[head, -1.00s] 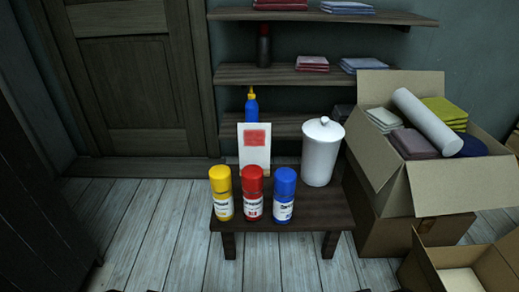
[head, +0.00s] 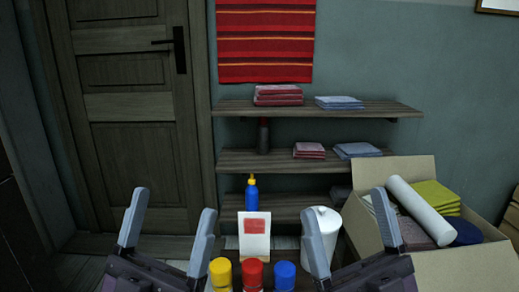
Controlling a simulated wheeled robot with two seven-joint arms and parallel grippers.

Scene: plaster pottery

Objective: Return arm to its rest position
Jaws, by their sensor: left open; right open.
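My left gripper (head: 168,232) is open and empty at the lower left, its two grey fingers pointing up. My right gripper (head: 350,234) is open and empty at the lower right, in front of the white lidded jar (head: 327,219), part of which it hides. Between the grippers stand a yellow-capped bottle (head: 220,272), a red-capped bottle (head: 252,272) and a blue-capped bottle (head: 284,274), cut off by the bottom edge. A white card with a red patch (head: 254,238) stands behind them.
An open cardboard box (head: 470,268) with a white roll (head: 420,210) and cloths is at the right. A closed door (head: 120,110) is at the left.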

